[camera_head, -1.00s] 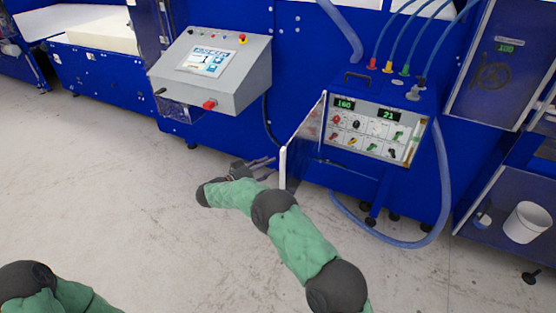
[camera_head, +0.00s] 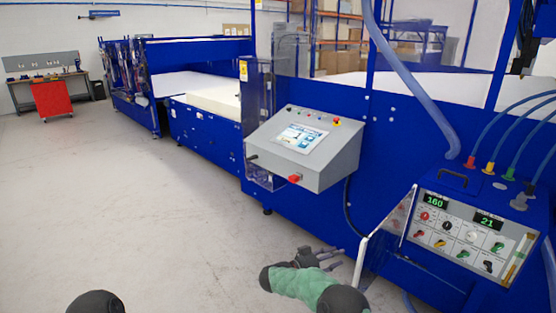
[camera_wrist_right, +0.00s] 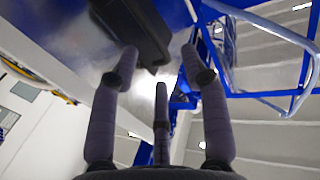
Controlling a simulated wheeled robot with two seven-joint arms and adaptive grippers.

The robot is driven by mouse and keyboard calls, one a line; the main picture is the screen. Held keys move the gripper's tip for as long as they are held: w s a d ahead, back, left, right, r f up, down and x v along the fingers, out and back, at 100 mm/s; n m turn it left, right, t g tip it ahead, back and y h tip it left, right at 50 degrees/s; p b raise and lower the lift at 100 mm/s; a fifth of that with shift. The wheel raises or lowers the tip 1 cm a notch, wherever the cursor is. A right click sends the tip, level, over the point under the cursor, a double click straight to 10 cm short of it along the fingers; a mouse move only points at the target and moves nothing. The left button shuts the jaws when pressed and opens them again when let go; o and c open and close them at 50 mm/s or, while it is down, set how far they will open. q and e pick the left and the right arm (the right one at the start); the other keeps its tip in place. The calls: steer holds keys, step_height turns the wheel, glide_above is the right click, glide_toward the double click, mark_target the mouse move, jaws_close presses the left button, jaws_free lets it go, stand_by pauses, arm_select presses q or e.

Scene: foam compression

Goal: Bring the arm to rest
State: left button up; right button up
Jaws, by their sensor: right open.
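My right arm, green with dark joints, comes in at the bottom of the head view. Its right gripper (camera_head: 336,257) is just left of the open door (camera_head: 372,236) of the control box (camera_head: 470,228). In the right wrist view the gripper's dark fingers (camera_wrist_right: 160,58) are spread, with nothing held between them. A black block-like part (camera_wrist_right: 135,28) on a grey surface shows beyond the fingertips; whether they touch it is unclear. A dark joint of my left arm (camera_head: 97,303) shows at the bottom left; the left gripper is out of view.
A grey console with a screen (camera_head: 303,145) is mounted on the blue machine (camera_head: 385,140). Several hoses (camera_head: 515,105) run to the control box. A red cabinet (camera_head: 53,98) stands by a bench at the far left. The floor (camera_head: 130,205) at left is clear.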

step_height(320, 180, down, 13)
steer(key=w+n+t+y, duration=0.1)
steer(key=n+t+y, duration=0.4)
steer(key=n+y, duration=0.15)
steer(key=s+a+f+n+g+y, duration=0.1)
steer(key=s+a+f+n+y, duration=0.3)
steer(key=s+f+y, duration=0.55)
steer(key=s+a+f+g+y, duration=0.1)
steer(key=s+a+f+g, duration=0.1)
steer(key=s, duration=0.9)
steer(key=s+a+f+g+y, duration=0.2)
steer(key=s+a+f+g, duration=0.1)
steer(key=s, duration=0.7)
steer(key=s+a+f+n+g+y, duration=0.1)
steer(key=s+a+f+g+y, duration=0.1)
steer(key=s, duration=0.9)
steer(key=a+f+g, duration=0.1)
steer(key=a+g, duration=0.1)
steer(key=a, duration=0.1)
steer(key=shift+s+g, duration=0.35)
steer(key=shift+g, duration=0.05)
steer(key=shift+f, duration=0.1)
steer(key=shift+c, duration=0.7)
steer(key=shift+d, duration=0.15)
